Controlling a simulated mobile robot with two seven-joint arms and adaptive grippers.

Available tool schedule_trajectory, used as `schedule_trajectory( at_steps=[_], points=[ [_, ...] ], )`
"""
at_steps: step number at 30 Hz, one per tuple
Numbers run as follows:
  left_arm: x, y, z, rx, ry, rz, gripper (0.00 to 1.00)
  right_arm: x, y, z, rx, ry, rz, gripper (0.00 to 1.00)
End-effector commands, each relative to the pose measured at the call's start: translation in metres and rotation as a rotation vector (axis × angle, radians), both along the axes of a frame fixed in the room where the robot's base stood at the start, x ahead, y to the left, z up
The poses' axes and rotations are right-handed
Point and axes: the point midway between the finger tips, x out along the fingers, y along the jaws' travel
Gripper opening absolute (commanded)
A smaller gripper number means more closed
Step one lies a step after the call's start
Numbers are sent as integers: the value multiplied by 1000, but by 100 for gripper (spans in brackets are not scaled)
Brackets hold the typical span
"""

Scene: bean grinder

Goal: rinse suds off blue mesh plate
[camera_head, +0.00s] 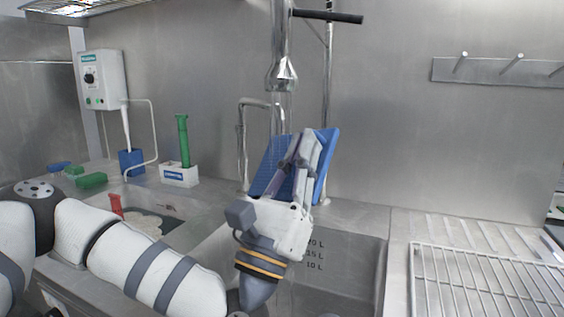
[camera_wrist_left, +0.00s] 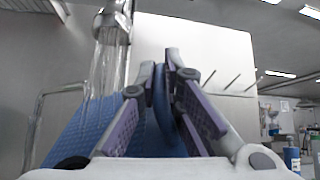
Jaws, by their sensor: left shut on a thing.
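The blue mesh plate (camera_head: 326,166) is held up over the sink basin (camera_head: 345,255), tilted, partly behind my left gripper (camera_head: 303,140) in the head view. My left gripper is shut on the plate's edge. In the left wrist view the gripper fingers (camera_wrist_left: 168,75) pinch the plate's rim, and the blue mesh face (camera_wrist_left: 85,135) spreads to the left. The spray head (camera_head: 282,75) hangs above, and water (camera_wrist_left: 108,65) runs down from it onto the plate. I cannot make out any suds on the plate. My right gripper is not in view.
A wire rack (camera_head: 480,285) lies on the drainboard at the right. At the left are a second basin with cloudy contents (camera_head: 140,225), a green-handled brush in a white holder (camera_head: 180,174), green blocks (camera_head: 91,180) and a wall dispenser (camera_head: 103,80). A bent pipe (camera_head: 241,140) stands behind the plate.

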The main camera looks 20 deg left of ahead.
Motion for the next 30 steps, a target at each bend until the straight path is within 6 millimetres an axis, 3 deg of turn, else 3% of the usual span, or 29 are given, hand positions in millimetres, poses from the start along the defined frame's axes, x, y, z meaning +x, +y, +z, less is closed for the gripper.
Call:
schedule_trajectory(
  at_steps=[18, 30],
  points=[
    [-56, -31, 2, -1, -3, -2, 0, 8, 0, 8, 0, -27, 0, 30],
    [-60, -32, 1, -1, -1, 1, 0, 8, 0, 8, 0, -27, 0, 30]
  ],
)
